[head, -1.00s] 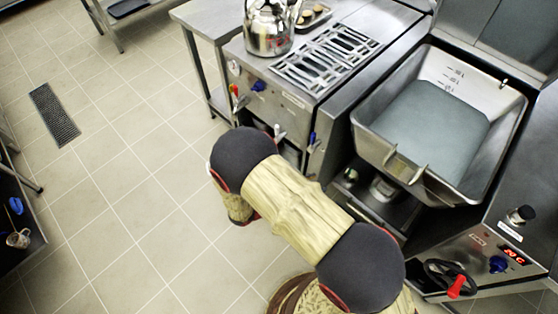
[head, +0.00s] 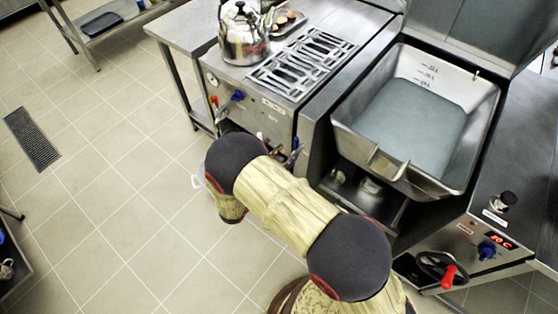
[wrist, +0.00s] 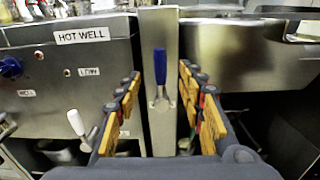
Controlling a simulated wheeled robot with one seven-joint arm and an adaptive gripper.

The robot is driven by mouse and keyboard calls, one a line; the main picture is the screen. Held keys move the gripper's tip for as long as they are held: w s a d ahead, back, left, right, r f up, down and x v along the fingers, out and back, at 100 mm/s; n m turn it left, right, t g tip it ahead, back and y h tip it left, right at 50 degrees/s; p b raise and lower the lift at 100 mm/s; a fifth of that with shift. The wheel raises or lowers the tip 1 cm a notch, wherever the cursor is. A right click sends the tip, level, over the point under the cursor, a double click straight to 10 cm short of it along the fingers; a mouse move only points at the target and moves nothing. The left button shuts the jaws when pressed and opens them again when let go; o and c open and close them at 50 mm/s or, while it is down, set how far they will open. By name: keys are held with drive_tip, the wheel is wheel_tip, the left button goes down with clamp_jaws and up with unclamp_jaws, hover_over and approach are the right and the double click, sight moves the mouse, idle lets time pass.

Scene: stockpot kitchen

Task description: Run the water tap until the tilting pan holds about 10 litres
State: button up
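The tilting pan (head: 482,130) is at the right of the head view, level, with litre marks on its back wall. A flat grey-blue surface covers its bottom; I cannot tell whether it is water or bare floor. A blue-handled lever (wrist: 160,66) stands upright on a narrow steel post in the wrist view; the blue handle also shows small in the head view (head: 296,144). My gripper (wrist: 157,88) is open, with a finger on each side of the lever and apart from it. No spout or running water is visible.
The hot well unit (wrist: 60,60) is left of the post, with a white-handled lever (wrist: 76,122) low on it. A kettle (head: 243,35) stands on the range. The pan's control panel (head: 480,235) has a red display and a crank (head: 442,270). Floor at left is clear.

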drive_tip(key=shift+x, duration=2.8)
drive_tip(key=shift+c, duration=1.3)
clamp_jaws()
